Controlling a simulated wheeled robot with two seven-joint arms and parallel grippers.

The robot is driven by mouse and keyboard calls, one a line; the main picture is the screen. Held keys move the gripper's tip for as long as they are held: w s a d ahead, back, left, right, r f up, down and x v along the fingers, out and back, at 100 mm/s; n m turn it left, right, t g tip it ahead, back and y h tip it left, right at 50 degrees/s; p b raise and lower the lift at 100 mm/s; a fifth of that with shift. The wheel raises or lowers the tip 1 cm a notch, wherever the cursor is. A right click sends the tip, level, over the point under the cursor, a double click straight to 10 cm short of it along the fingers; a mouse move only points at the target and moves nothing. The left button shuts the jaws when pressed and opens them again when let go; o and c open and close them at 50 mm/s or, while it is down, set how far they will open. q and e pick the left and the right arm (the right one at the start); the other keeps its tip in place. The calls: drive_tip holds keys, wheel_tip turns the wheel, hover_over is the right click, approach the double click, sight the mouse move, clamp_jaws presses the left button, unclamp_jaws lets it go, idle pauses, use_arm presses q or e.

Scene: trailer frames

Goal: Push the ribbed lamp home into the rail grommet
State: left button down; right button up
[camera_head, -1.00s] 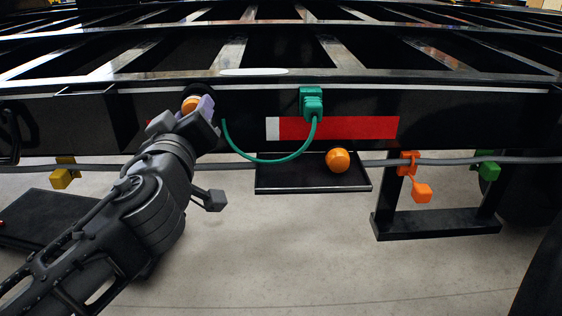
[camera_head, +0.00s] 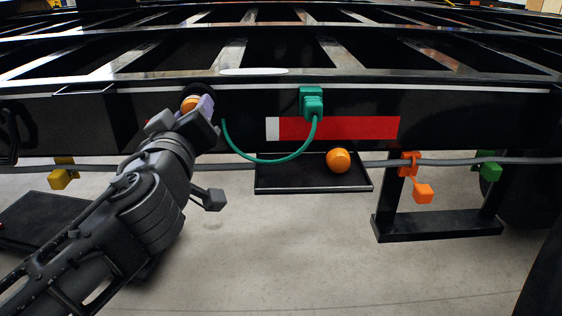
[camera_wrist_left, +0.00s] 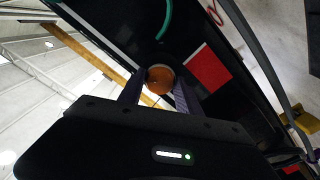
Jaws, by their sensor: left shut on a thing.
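My left gripper (camera_head: 196,110) reaches up from the lower left to the black rail. It is shut on an orange lamp (camera_head: 189,103), which is held at the dark round grommet (camera_head: 197,87) in the rail face. In the left wrist view the lamp (camera_wrist_left: 158,79) sits between the two fingers, its round orange face showing. The fingers partly cover the lamp and grommet in the head view, so how deep the lamp sits cannot be told. A second orange lamp (camera_head: 338,160) rests on a black tray (camera_head: 290,184) below the rail. My right gripper is not in view.
A green plug (camera_head: 312,101) is on the rail, its green cable (camera_head: 268,160) looping left toward my gripper. A red and white strip (camera_head: 350,128) marks the rail. A grey pipe (camera_head: 450,161) with yellow, orange and green tags runs below.

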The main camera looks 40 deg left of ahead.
use_arm(q)
drive_tip(key=shift+w+a, duration=0.35)
drive_tip(key=shift+w, duration=0.1)
idle(0.8)
drive_tip(key=c, duration=0.7)
unclamp_jaws()
drive_tip(key=shift+c, duration=0.2)
drive_tip(key=shift+s+d+r, duration=0.1)
drive_tip(key=shift+s+d, duration=0.05)
drive_tip(key=shift+s, duration=0.1)
drive_tip(key=p+v, duration=0.2)
drive_tip(key=v, duration=0.5)
drive_tip(key=shift+d, duration=0.1)
